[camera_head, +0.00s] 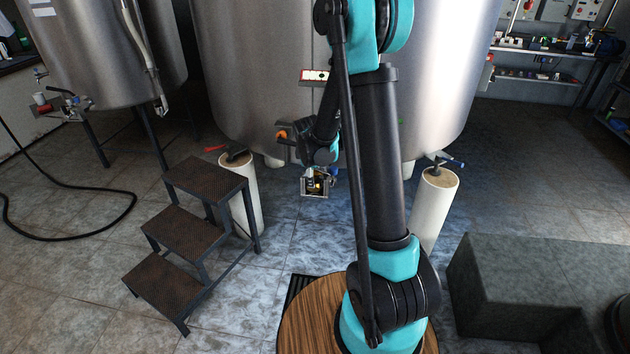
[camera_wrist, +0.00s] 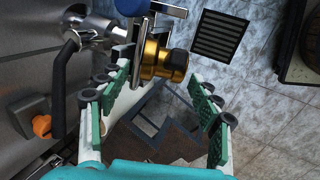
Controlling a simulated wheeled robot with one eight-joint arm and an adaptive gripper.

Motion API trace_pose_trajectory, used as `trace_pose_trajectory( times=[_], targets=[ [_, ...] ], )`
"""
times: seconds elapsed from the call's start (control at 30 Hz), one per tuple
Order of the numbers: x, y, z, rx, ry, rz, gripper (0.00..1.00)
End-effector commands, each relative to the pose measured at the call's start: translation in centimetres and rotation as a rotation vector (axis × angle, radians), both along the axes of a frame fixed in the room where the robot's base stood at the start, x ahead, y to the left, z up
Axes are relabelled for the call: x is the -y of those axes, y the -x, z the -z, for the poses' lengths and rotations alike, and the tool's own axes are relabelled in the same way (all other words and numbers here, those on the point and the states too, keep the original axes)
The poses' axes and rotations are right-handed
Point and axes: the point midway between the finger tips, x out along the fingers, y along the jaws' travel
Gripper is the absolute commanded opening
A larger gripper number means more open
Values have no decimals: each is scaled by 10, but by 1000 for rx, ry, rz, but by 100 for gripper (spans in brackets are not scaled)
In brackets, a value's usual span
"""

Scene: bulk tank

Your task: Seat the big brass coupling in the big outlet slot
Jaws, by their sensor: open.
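The big brass coupling (camera_wrist: 166,62) shows gold in the wrist view, beside a shiny steel bracket (camera_wrist: 171,11) at the end of the outlet pipe (camera_wrist: 90,27). It also shows small in the head view (camera_head: 317,185), in a boxy metal frame low in front of the middle tank. My gripper (camera_wrist: 157,93) is open, with its green-padded fingers apart and nothing clamped between them. The coupling appears just past the fingertips, between their lines. In the head view my arm hides much of the gripper. I cannot tell how deep the coupling sits in the slot.
A steel tank (camera_head: 255,75) stands close behind the outlet. An orange knob (camera_wrist: 42,126) and a black lever (camera_wrist: 64,72) are left of the fingers. A floor grate (camera_wrist: 219,36) lies beyond the coupling.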

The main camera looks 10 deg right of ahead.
Motion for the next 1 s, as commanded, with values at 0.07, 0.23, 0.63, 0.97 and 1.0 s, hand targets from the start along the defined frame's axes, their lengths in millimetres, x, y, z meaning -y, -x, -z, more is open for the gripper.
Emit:
trace_pose_trajectory(
  times=[0.07, 0.23, 0.63, 0.97, 1.0],
  targets=[
    [2, -4, 11, 0, 0, 1, 64],
    [5, -10, 29, 0, 0, 0, 64],
    [6, -13, 38, 0, 0, 0, 64],
    [6, -13, 38, 0, 0, 0, 23],
    [6, -13, 38, 0, 0, 0, 18]
  ],
)
